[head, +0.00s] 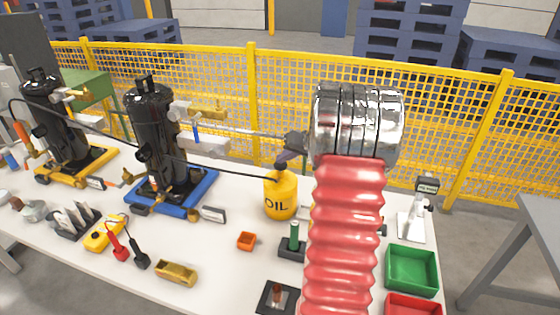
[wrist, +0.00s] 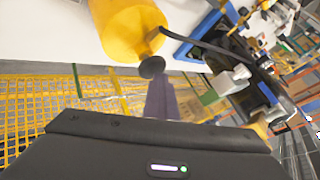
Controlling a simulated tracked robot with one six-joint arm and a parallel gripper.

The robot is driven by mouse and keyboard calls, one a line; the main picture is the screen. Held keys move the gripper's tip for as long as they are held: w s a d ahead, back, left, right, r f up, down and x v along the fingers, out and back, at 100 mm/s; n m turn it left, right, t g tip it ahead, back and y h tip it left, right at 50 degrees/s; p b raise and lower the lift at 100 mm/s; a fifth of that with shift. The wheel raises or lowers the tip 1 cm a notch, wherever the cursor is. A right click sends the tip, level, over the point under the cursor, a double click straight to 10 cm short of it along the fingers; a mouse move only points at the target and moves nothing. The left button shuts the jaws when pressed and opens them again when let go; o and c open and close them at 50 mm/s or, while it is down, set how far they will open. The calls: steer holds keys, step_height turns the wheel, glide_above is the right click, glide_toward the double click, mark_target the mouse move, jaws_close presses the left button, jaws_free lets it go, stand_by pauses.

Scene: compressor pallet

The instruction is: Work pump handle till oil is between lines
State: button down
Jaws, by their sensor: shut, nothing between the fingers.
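A yellow oil can (head: 280,197) marked OIL stands on the white table, right of the nearer black compressor (head: 155,140). It also shows in the wrist view (wrist: 125,30). A black round knob (wrist: 151,67), the pump handle, sits on top of the can. A black hose runs from the can's top toward the compressors. My gripper (head: 281,161) is shut and empty, its dark fingertips (wrist: 155,82) right at the knob. I cannot tell whether they touch it. The oil level and its lines cannot be made out in either view.
A second black compressor (head: 55,125) stands at far left. A yellow meter (head: 104,233), a brass tray (head: 176,273), an orange box (head: 246,241) and a green bin (head: 411,270) lie on the table. A yellow mesh fence (head: 215,85) runs behind. My red arm sleeve hides part of the table.

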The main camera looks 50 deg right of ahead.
mark_target(283, 165)
steer(key=shift+r, duration=1.65)
steer(key=shift+r, duration=0.1)
steer(key=shift+r, duration=2.4)
